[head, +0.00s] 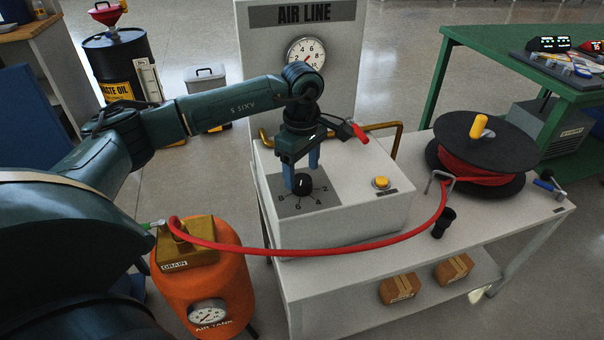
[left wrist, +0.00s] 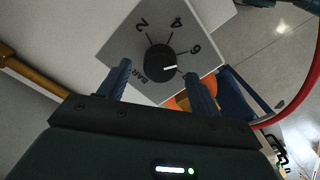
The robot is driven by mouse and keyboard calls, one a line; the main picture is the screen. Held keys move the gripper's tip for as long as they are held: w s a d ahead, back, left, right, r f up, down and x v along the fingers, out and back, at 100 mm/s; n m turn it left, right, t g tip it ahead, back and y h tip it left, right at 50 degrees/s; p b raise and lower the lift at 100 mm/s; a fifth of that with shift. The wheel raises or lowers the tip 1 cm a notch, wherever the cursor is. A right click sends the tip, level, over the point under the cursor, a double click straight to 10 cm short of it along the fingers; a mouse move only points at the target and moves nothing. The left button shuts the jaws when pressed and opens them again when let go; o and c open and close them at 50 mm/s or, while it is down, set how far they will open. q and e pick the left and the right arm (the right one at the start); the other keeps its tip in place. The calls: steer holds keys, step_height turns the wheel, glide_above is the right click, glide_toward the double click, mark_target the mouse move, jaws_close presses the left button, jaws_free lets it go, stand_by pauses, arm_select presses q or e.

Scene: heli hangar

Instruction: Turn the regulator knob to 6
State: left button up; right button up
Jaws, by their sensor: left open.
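The black regulator knob (head: 303,184) sits on a grey dial plate (head: 322,199) on top of a white box (head: 350,215). In the left wrist view the knob (left wrist: 159,62) has a white pointer line aimed right, just below the 6, toward a mark partly hidden by a finger. The 2, 4, 6 and BAR marks are readable there. My left gripper (head: 302,172) is open and points down over the knob. In the left wrist view its blue fingers (left wrist: 160,88) stand to either side of the knob; I cannot tell whether they touch it. My right gripper is not in view.
A red-handled valve (head: 359,132) and brass pipe (head: 384,127) stand behind the box. A red hose (head: 330,248) curves from the orange tank (head: 215,285) to the reel (head: 483,150). A yellow button (head: 381,182) is right of the dial. The AIR LINE gauge (head: 306,53) stands behind.

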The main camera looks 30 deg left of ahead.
mark_target(302, 179)
arm_select(q)
step_height(302, 179, up, 11)
steer(key=shift+p, duration=0.45)
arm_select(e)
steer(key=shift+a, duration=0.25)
arm_select(q)
steer(key=shift+f, duration=0.1)
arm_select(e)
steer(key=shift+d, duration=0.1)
